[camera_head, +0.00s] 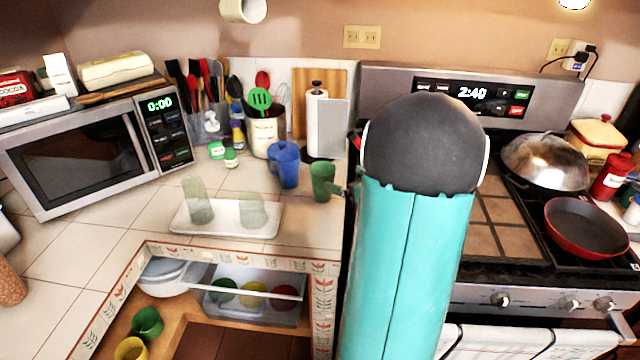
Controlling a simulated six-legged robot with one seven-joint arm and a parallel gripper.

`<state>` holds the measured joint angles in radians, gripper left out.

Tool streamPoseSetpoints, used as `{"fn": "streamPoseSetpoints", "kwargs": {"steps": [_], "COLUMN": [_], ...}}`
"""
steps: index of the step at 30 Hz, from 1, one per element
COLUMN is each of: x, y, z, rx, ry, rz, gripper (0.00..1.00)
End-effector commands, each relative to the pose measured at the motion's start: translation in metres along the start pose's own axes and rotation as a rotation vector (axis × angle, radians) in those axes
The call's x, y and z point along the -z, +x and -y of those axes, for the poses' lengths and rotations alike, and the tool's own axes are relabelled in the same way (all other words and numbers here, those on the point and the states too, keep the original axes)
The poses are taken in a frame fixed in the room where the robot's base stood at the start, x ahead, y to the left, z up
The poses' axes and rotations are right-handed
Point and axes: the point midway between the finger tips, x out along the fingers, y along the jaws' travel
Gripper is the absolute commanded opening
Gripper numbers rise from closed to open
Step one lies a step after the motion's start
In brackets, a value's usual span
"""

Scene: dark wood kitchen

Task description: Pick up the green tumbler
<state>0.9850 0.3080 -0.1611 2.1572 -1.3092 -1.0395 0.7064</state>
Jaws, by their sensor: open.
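Two pale green see-through tumblers stand on a white tray (225,232) on the tiled counter. The taller tumbler (198,203) is at the tray's left, and the shorter tumbler (252,212) is at its right. A solid green cup (321,183) stands right of the tray, close to my arm, with a small part sticking out to its right. I cannot tell which of these the task names. My teal arm with its dark round joint rises in front of the stove. My gripper is hidden behind it, and nothing held shows.
A blue pitcher (287,165) stands just left of the solid green cup. A paper towel holder (318,125) and utensil crock (264,132) are behind. A microwave (90,145) is at left, pans on the stove at right. Below, an open shelf holds green (147,322) and yellow cups.

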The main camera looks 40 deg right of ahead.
Motion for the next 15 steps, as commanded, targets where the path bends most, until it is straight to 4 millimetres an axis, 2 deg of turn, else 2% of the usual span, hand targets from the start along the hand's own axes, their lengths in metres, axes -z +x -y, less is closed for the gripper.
{"fn": "streamPoseSetpoints", "kwargs": {"steps": [7, 15], "x": [-0.002, -0.001], "y": [0.048, 0.071], "z": [0.0, -0.001], "rx": [-0.002, -0.002], "ry": [0.001, 0.0], "rz": [0.002, 0.001], "gripper": [0.93, 0.93]}}
